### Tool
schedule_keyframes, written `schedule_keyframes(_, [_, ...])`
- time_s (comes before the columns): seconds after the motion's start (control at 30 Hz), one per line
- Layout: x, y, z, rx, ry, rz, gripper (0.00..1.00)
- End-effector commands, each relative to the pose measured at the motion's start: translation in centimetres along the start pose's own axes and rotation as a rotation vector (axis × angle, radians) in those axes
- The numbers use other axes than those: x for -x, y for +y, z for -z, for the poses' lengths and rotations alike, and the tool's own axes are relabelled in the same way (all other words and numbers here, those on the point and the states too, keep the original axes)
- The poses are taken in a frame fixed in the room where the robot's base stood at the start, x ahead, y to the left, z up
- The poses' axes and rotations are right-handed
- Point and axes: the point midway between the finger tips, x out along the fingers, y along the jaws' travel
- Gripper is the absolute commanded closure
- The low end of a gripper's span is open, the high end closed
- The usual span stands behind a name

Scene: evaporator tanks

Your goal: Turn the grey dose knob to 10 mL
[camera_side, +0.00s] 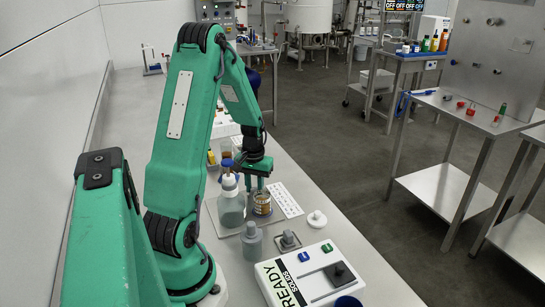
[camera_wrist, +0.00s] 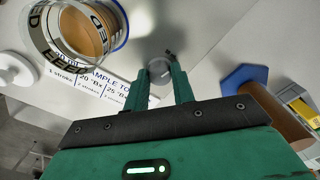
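A round grey piece (camera_wrist: 160,68), which looks like the grey dose knob, lies between my fingertips in the wrist view, with a small dark mark beyond it. My gripper (camera_wrist: 160,82) has its fingers apart on either side of it; I cannot tell whether they press on it. No dose numbers are readable. In the side view my gripper (camera_side: 258,180) points down, close to a glass vessel with amber contents (camera_side: 262,203) and a greyish bottle (camera_side: 231,210). The knob cannot be made out there. The vessel (camera_wrist: 85,25), lettered "FEED", shows at the wrist view's upper left.
A printed card (camera_side: 286,200) lies right of the vessel. A small grey bottle (camera_side: 251,241), a grey stopper-like piece (camera_side: 288,240) and a white one (camera_side: 317,219) stand in front. A "READY" box (camera_side: 310,275) fills the front. A blue-capped brown bottle (camera_wrist: 250,85) is close on the wrist view's right.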

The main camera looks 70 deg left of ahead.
Motion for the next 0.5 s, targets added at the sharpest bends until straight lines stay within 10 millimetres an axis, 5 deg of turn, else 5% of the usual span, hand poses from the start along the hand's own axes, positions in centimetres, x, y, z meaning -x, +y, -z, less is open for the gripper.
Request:
schedule_keyframes(0.1, [0.02,-0.1,0.0,0.003,0.0,0.0,0.98])
schedule_keyframes(0.5, [0.03,-0.19,-0.01,0.116,0.004,0.0,0.98])
